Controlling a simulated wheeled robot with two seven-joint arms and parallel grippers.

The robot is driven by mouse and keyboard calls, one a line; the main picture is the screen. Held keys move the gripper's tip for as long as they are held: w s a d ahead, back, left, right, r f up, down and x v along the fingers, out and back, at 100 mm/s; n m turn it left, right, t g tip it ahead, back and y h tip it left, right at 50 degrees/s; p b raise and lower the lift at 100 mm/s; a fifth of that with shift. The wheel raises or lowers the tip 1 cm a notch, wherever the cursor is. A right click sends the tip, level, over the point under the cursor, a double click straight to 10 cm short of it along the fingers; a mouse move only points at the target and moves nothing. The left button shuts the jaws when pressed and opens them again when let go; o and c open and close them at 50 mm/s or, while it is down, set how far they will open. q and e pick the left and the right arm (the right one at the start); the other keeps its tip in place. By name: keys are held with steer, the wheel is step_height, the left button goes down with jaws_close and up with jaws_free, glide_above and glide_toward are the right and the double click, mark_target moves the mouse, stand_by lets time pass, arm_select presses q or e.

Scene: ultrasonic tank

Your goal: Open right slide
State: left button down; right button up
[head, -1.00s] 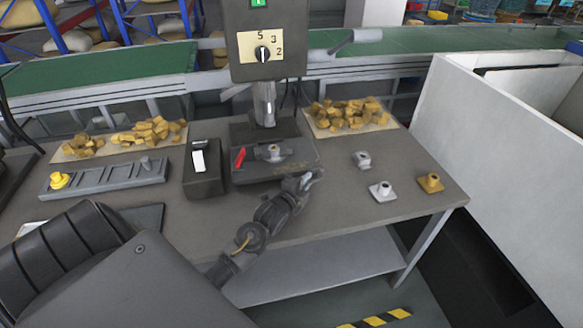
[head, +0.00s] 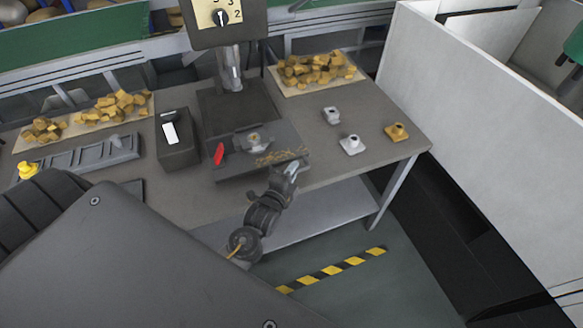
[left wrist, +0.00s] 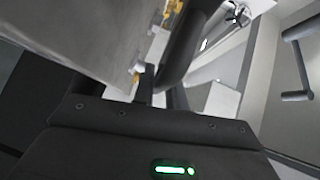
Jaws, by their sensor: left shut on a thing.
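The slide (head: 231,168) is a dark flat plate under the press (head: 232,68) on the grey bench. It is drawn out toward me, and the dark bed (head: 240,106) behind it is bare. It carries a small grey metal part (head: 254,142), a red lever (head: 219,154) and yellowish chips (head: 281,157) at its front right. My left gripper (head: 291,168) is shut at the slide's front edge; the held part, seemingly its handle, is hidden by the fingers. The left wrist view shows a grey surface and dark bars close up. My right gripper is not in view.
A black box with a white switch (head: 170,133) stands left of the slide. Two grey parts, one of them nearer (head: 351,145), and a brass part (head: 397,132) stand at the right. Yellow pieces (head: 318,70) lie on a tray behind. A white wall (head: 470,110) bounds the right.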

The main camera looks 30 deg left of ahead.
arm_select(q)
steer(key=shift+a, duration=0.15)
steer(key=c, duration=1.4)
jaws_free()
steer(key=shift+w, duration=0.15)
steer(key=shift+c, duration=0.2)
steer(key=s+r+b, duration=0.1)
steer(key=s+b, duration=0.1)
steer(key=s, duration=0.8)
steer(key=shift+s+d+r, duration=0.3)
steer(key=shift+s+d, duration=0.1)
steer(key=shift+d, duration=0.05)
